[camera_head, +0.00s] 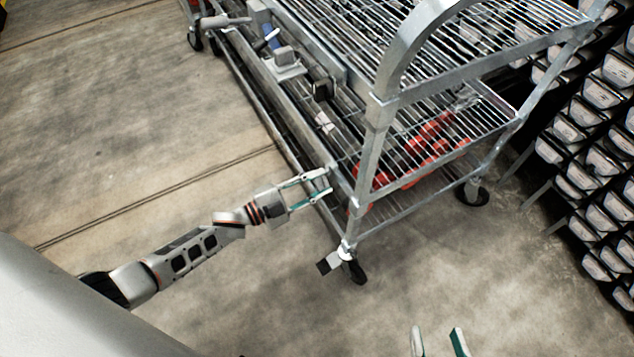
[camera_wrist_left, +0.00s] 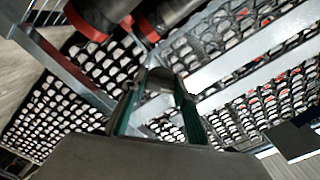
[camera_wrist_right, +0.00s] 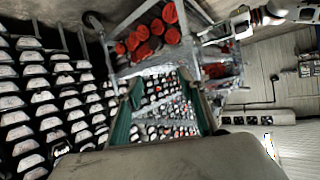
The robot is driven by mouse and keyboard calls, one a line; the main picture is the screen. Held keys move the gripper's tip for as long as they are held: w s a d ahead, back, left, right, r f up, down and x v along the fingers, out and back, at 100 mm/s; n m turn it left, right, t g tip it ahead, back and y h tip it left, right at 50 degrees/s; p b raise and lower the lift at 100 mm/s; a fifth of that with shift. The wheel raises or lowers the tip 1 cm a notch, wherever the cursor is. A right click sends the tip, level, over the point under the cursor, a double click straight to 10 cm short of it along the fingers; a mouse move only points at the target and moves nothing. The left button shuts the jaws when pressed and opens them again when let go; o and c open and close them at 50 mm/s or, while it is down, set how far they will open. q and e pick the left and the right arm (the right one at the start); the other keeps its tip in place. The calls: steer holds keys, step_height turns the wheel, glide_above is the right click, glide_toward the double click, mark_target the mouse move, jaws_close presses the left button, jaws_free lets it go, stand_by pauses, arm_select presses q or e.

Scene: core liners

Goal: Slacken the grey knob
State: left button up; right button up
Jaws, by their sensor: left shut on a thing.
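A grey rounded piece that looks like the grey knob (camera_wrist_left: 159,79) sits between my left fingertips in the left wrist view. My left gripper (camera_head: 328,181) is shut on it at the near end of the long metal rail along the cart's left side. In the head view the knob is too small and too covered by the fingers to make out clearly. My right gripper (camera_head: 438,342) is at the bottom edge of the head view, its fingers apart and empty. It also shows open in the right wrist view (camera_wrist_right: 165,85), away from the cart.
The metal wire-shelf cart (camera_head: 378,150) stands on wheels, with red-ended items (camera_head: 415,155) on its lower shelf. A clamp-like device (camera_head: 286,62) sits farther along the rail. Racks of pale trays (camera_head: 590,150) stand at right. Floor (camera_head: 110,110) left of the cart is clear.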

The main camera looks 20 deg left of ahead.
arm_select(q)
steer(key=shift+r+n, duration=0.1)
steer(key=shift+n, duration=0.8)
steer(key=n, duration=0.2)
steer(key=shift+a+n+p, duration=0.1)
steer(key=shift+n+p, duration=0.25)
steer(key=shift+n, duration=0.05)
steer(key=n, duration=0.2)
steer(key=shift+n, duration=0.4)
steer(key=shift+n+p, duration=0.3)
steer(key=shift+n, duration=2.3)
arm_select(e)
steer(key=shift+s+d+f+n+g, duration=0.3)
steer(key=shift+s+d+f, duration=0.2)
steer(key=shift+f, duration=0.25)
arm_select(q)
steer(key=o, duration=1.1)
arm_select(e)
steer(key=shift+w+r, duration=0.1)
